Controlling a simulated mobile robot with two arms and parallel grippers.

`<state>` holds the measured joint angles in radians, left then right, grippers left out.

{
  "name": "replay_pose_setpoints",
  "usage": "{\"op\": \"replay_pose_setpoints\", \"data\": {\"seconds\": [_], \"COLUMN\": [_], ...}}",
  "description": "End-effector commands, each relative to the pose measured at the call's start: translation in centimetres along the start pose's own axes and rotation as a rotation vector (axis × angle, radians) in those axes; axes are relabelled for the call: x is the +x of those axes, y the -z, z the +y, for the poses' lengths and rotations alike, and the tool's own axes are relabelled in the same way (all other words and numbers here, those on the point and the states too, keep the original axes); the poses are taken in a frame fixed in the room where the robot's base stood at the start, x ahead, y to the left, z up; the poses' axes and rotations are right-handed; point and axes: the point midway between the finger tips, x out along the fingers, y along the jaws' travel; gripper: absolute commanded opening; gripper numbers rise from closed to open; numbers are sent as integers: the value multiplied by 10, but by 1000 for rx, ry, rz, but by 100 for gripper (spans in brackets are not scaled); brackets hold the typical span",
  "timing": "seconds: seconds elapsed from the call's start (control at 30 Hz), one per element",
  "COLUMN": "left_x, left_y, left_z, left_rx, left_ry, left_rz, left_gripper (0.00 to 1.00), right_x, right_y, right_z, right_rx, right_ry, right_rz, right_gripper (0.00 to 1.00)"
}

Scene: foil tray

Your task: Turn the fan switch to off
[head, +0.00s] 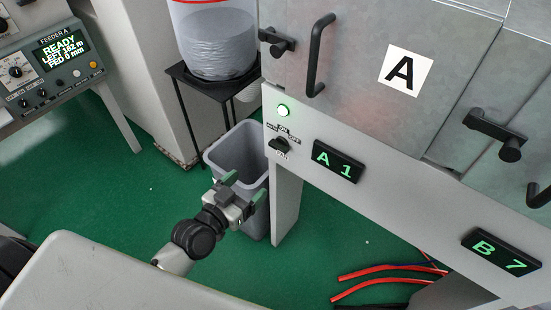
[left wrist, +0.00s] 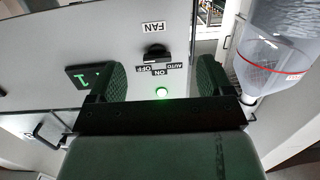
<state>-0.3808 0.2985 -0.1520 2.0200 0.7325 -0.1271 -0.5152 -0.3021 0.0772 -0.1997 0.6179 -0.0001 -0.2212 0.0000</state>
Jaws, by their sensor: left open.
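The fan switch (head: 279,145) is a black rotary knob on the pale panel under door A. Labels around it include ON, OFF and AUTO, with FAN beneath. In the left wrist view the switch (left wrist: 156,51) shows upside down, between and beyond the fingers. Which label the knob points to cannot be told. A lit green lamp (head: 283,110) is above the switch, and shows in the wrist view (left wrist: 162,92). My left gripper (head: 243,188) is open and empty, below and left of the switch, apart from it. My right gripper is not in view.
The A 1 display (head: 338,162) is right of the switch, and door A's handle (head: 318,56) juts out above. A grey bin (head: 221,156) stands behind the gripper. A hopper (head: 215,40) stands on a black stand at left. Red cables (head: 387,270) lie on the floor.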

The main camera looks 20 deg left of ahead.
Motion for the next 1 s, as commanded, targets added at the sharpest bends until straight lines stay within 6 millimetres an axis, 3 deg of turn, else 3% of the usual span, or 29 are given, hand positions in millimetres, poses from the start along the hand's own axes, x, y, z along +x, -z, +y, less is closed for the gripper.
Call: {"op": "replay_pose_setpoints", "data": {"seconds": [0.1, 0.2, 0.7, 1.0], "left_x": [-3, 1, 84, 103], "left_y": [27, 37, 46, 47], "left_z": [6, 7, 9, 10], "left_rx": [5, 5, 4, 6], "left_ry": [-20, -24, -24, -24], "left_rz": [74, 95, 95, 93], "left_gripper": [81, 81, 81, 81], "right_x": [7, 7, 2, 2], "right_y": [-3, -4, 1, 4], "right_z": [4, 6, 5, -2], "right_rx": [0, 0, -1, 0], "right_ry": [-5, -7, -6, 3], "right_rz": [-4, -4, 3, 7], "right_gripper": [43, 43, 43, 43]}}
